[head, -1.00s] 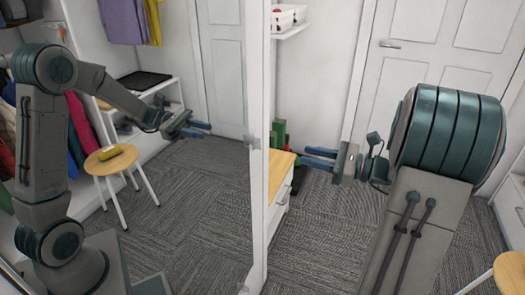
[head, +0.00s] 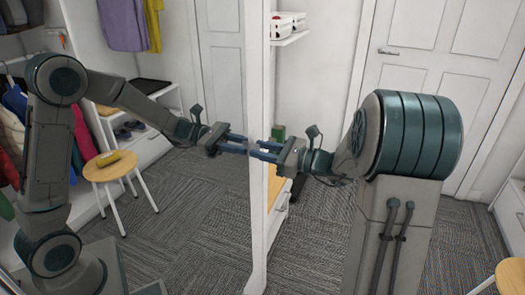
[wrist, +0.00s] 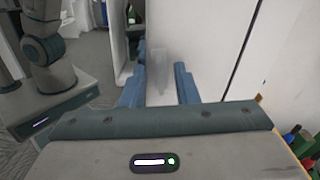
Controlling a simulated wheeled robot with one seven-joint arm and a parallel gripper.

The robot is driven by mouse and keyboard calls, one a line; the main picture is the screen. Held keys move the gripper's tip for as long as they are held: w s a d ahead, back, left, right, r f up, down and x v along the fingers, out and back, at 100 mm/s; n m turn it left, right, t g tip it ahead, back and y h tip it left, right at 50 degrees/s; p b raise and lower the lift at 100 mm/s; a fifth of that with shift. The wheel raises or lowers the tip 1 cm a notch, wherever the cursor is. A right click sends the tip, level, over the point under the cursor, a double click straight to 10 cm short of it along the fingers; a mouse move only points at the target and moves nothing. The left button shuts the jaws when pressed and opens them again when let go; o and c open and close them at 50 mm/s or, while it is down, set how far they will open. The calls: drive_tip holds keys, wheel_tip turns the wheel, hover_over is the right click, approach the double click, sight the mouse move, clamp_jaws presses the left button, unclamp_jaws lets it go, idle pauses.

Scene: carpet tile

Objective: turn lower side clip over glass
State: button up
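A tall mirror with a white frame (head: 258,225) stands upright in the head view; its glass (head: 190,215) reflects my arm and the room. My gripper (head: 256,150) points left at the frame's edge, its blue fingertips close to the glass and near their own reflection. In the wrist view, a pale, blurred upright piece, seemingly the side clip (wrist: 160,72), stands between the two fingers. Gaps show on both sides of it, so the fingers look open and not closed on it. In the head view the fingertips largely hide the clip, and its turn angle cannot be told.
Right of the frame are a wall shelf with white baskets (head: 290,24), a low wooden-topped unit (head: 277,185) and a white door (head: 425,60). A round wooden stool (head: 511,275) is at the lower right. The carpet between is clear.

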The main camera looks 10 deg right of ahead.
clamp_jaws()
drive_tip(key=shift+b, duration=0.3)
drive_tip(key=n+b, duration=1.6)
drive_tip(key=b, duration=0.5)
drive_tip(key=shift+a+f, duration=0.1)
drive_tip(key=shift+f, duration=0.05)
